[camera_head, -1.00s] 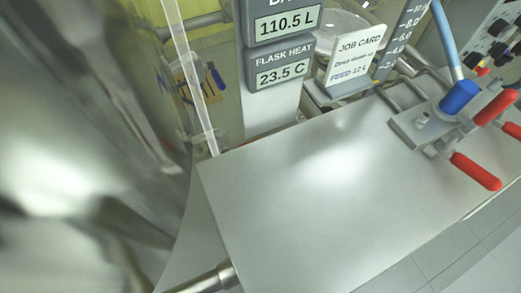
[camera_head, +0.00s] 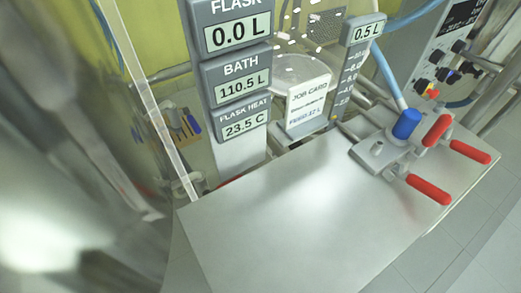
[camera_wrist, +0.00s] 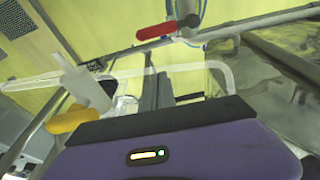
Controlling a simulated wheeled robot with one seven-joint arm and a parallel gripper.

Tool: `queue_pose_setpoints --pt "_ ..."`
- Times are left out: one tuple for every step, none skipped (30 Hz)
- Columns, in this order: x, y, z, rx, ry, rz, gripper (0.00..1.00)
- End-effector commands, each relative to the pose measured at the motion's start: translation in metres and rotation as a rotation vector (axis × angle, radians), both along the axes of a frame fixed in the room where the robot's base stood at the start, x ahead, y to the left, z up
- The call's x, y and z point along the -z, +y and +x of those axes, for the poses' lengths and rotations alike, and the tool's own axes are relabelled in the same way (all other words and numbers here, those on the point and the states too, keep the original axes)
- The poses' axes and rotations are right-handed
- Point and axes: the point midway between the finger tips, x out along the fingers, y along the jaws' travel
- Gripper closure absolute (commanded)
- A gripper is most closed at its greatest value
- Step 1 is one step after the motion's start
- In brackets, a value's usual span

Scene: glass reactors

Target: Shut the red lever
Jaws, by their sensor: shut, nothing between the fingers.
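A red lever (camera_wrist: 162,30) shows at the top of the wrist view, lying almost level beside a grey valve body on a clear vertical tube. My gripper (camera_wrist: 157,80) is in the wrist view, below the red lever and apart from it in the picture. Its grey fingers are together and empty in front of its purple body. In the head view, several red handles (camera_head: 430,190) stick out from a grey block on the bench. I cannot tell whether one of them is the lever in the wrist view. The gripper is not visible in the head view.
The grey bench top (camera_head: 290,220) is largely clear. A blue cap (camera_head: 406,124) stands by the red handles. Readouts (camera_head: 240,80) and a job card (camera_head: 308,100) stand behind. In the wrist view, a yellow handle (camera_wrist: 72,119) and glass tubing lie near my gripper.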

Motion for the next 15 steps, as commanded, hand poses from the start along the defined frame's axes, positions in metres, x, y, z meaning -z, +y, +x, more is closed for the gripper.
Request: queue_pose_setpoints --pt "0.000 0.000 0.000 0.000 0.000 0.000 1.00" --pt "0.000 0.000 0.000 0.000 0.000 0.000 1.00" --pt "0.000 0.000 0.000 0.000 0.000 0.000 1.00" --pt "0.000 0.000 0.000 0.000 -0.001 -0.002 1.00" --pt "0.000 0.000 0.000 0.001 -0.003 -0.005 1.00" --pt "0.002 0.000 0.001 0.007 -0.004 -0.017 1.00" --pt "0.004 -0.002 0.003 0.018 -0.001 -0.031 1.00" --pt "0.001 -0.003 0.007 0.032 -0.004 -0.040 1.00" --pt "-0.009 -0.006 0.014 0.053 -0.020 -0.047 1.00" --pt "-0.018 -0.008 0.017 0.068 -0.032 -0.049 1.00" --pt "-0.023 -0.012 0.019 0.085 -0.036 -0.054 1.00" --pt "-0.029 -0.018 0.017 0.108 -0.039 -0.059 1.00" --pt "-0.033 -0.024 0.013 0.128 -0.037 -0.062 1.00" --pt "-0.037 -0.031 0.010 0.149 -0.035 -0.067 1.00" --pt "-0.042 -0.041 0.003 0.177 -0.027 -0.071 1.00"
